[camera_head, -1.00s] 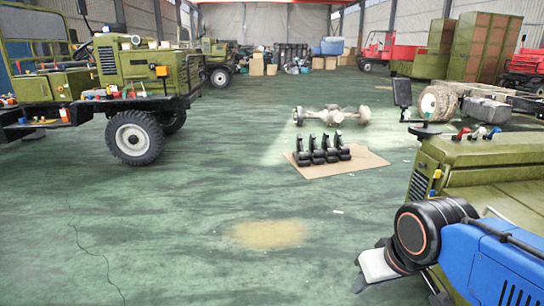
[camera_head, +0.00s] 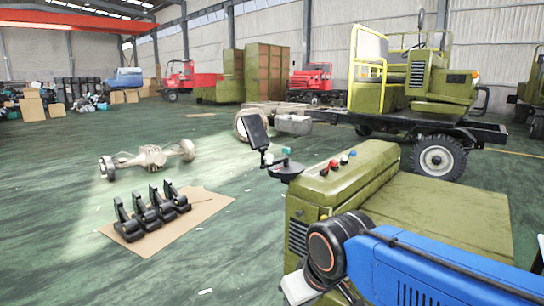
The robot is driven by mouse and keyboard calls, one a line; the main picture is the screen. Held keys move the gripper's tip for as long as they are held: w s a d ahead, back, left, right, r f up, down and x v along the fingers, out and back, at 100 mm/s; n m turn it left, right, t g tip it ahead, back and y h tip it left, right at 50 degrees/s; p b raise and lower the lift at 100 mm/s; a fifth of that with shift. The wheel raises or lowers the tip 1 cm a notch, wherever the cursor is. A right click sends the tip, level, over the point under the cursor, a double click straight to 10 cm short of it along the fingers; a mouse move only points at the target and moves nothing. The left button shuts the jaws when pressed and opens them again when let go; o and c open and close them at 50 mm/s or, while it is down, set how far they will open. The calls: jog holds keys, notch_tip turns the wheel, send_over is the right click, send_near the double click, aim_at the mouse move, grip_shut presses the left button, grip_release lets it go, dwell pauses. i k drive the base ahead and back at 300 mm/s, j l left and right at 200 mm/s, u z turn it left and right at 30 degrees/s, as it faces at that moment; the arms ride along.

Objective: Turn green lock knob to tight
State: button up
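A small green knob-like part (camera_head: 287,151) shows at the far left end of the olive-green vehicle body (camera_head: 345,180), above a black round disc (camera_head: 287,170). It is too small to tell whether it is the lock knob or how it is turned. My blue and black arm (camera_head: 420,270) fills the lower right corner, in front of the olive body. I cannot make out my gripper's fingers.
Black parts (camera_head: 150,212) lie on cardboard (camera_head: 205,205) on the floor. Another vehicle (camera_head: 430,110) stands behind. Open floor lies at left.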

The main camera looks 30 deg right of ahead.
aim_at(287, 151)
jog(key=i+z, duration=0.25)
jog(key=z, duration=0.15)
jog(key=i+j+z, duration=0.1)
jog(key=i+z, duration=0.3)
jog(key=k, duration=0.1)
